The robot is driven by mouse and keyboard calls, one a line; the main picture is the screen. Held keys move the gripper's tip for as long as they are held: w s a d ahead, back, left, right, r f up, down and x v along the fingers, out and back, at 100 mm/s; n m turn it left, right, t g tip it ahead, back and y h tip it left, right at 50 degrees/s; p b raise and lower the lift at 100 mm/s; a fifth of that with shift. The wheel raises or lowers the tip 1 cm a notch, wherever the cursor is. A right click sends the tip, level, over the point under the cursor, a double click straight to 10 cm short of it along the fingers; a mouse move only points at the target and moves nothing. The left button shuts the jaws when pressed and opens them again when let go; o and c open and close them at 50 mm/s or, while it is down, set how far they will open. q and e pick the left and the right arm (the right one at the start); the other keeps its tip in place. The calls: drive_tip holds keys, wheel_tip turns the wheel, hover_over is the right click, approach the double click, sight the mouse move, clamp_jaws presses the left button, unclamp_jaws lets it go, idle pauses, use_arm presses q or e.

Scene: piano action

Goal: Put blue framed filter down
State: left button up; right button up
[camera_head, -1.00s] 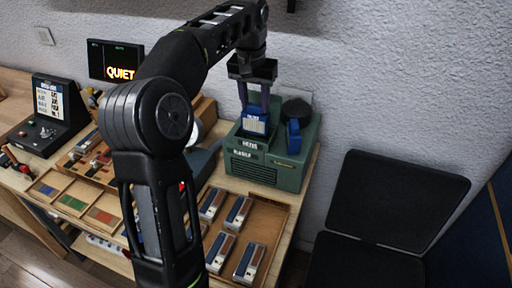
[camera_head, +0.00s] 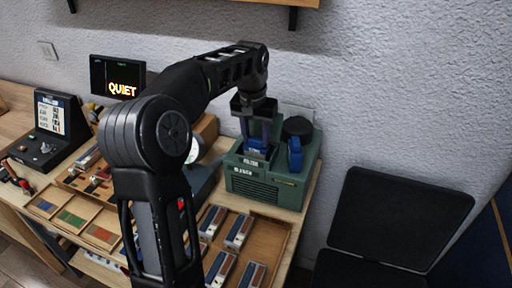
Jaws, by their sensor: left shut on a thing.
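The blue framed filter (camera_head: 256,146) is at the top of the green box-shaped machine (camera_head: 262,189), partly sunk into its top opening. My left gripper (camera_head: 256,136) is directly above and shut on the filter's upper part, pointing down. Only a small part of the filter's pale face shows; the rest is hidden by the machine and the fingers. My right gripper is not in view.
A blue upright piece (camera_head: 295,155) and a black round part (camera_head: 297,128) sit on the machine's right side. A wooden tray (camera_head: 270,238) with several blocks lies in front. A black chair (camera_head: 400,215) stands at right. A monitor (camera_head: 117,77) reads QUIET.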

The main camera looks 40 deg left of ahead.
use_arm(q)
drive_tip(key=shift+f, duration=1.85)
drive_tip(key=shift+f, duration=0.15)
drive_tip(key=o, duration=1.1)
drive_tip(key=r, duration=0.4)
drive_tip(key=s+r, duration=0.1)
drive_tip(key=r, duration=0.3)
drive_tip(key=r+p, duration=0.1)
drive_tip(key=r, duration=0.3)
drive_tip(key=shift+s+d+r, duration=0.15)
drive_tip(key=shift+s+d, duration=0.1)
drive_tip(key=shift+s, duration=0.1)
